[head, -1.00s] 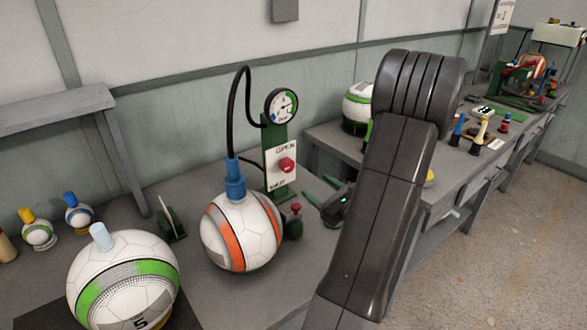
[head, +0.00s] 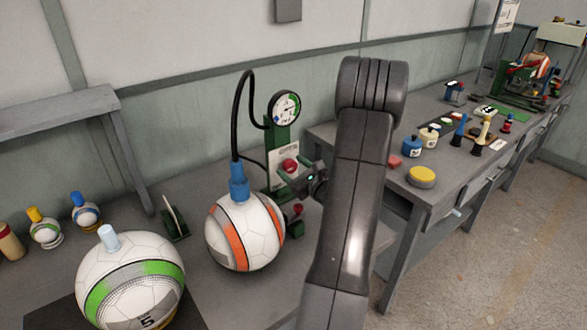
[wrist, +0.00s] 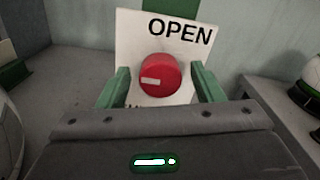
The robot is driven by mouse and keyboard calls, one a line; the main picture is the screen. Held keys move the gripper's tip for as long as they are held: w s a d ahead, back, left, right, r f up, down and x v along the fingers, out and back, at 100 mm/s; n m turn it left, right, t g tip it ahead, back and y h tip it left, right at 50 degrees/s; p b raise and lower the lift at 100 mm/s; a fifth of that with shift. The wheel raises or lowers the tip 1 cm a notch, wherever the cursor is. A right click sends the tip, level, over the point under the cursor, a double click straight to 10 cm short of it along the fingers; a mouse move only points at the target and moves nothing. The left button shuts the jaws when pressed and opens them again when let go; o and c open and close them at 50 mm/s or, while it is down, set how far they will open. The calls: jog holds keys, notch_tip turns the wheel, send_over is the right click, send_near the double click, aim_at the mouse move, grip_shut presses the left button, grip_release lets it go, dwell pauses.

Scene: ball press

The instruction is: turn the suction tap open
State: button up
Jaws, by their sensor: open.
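The suction tap is a red round knob (wrist: 160,76) with a white mark on it, on a white panel (wrist: 137,43) lettered OPEN at the top. The panel's lower lettering is mostly hidden. In the head view the knob (head: 290,165) sits on the green stand (head: 279,139) under a round gauge. My gripper (wrist: 160,71) is open, its two green fingers to the left and right of the knob in the wrist view. I see a gap on each side; contact is not clear. My gripper is also in front of the panel in the head view (head: 295,168).
A white and orange ball (head: 243,232) with a blue fitting (head: 237,182) stands left of the stand, a black hose leading up from it. A small red-topped green part (head: 296,222) is below the gripper. A green-striped ball (head: 130,280) is at the front left.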

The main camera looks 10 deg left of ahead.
jog(key=c, duration=1)
jog(key=shift+o, duration=0.2)
jog(key=m, duration=0.4)
jog(key=shift+m, duration=0.4)
jog(key=m+p, duration=0.2)
jog(key=m, duration=0.2)
jog(key=shift+d+m, duration=0.1)
jog(key=shift+m, duration=0.2)
jog(key=m+p, duration=0.2)
jog(key=m, duration=0.2)
jog(key=shift+m, duration=0.3)
jog(key=shift+f+m+p, duration=0.1)
jog(key=shift+m+p, duration=0.8)
jog(key=shift+m, duration=1.1)
